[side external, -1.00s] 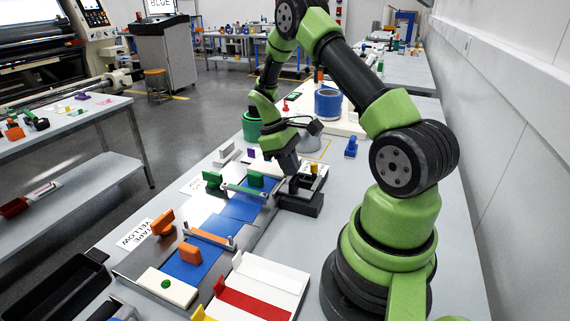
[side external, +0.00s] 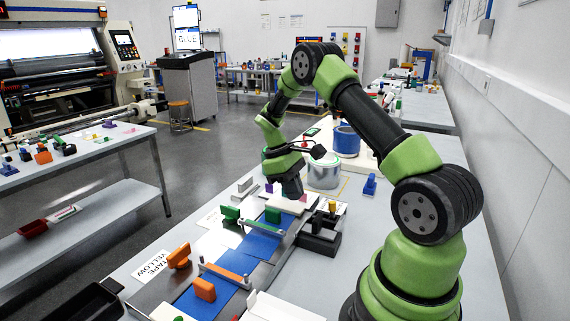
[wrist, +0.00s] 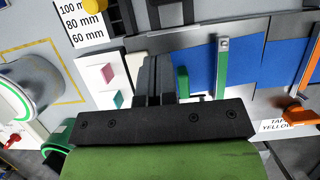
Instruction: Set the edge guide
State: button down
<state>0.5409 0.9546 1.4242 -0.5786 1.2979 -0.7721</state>
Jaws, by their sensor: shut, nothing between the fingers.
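My gripper (side external: 291,190) is shut and empty, pointing down past the far end of the blue strip (side external: 262,246). In the wrist view its dark fingers (wrist: 155,62) are together, beside a pale strip bearing a pink block (wrist: 107,73) and a teal block (wrist: 117,99). A green crossbar (side external: 262,228) spans the blue strip, with a green block (side external: 272,215) by it; the bar (wrist: 221,65) and block (wrist: 183,82) also show in the wrist view. An orange-fronted crossbar (side external: 225,274) lies nearer the camera. I cannot tell which piece is the edge guide.
A black block (side external: 318,242) stands right of the strip, with a yellow knob (side external: 332,207) near it. A sheet reading 100, 80 and 60 mm (wrist: 85,22) lies nearby. Orange blocks (side external: 204,289) stand nearer the camera. A grey-white can (side external: 324,171) stands behind the gripper.

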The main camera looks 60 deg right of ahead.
jog(key=v, duration=0.7)
send_over(304, 220)
jog(key=w, duration=0.3)
notch_tip(304, 220, down, 9)
jog(key=shift+s+f, duration=0.1)
jog(key=shift+s, duration=0.05)
jog(key=s, duration=0.2)
jog(key=shift+s, duration=0.95)
jog(key=shift+s, duration=1)
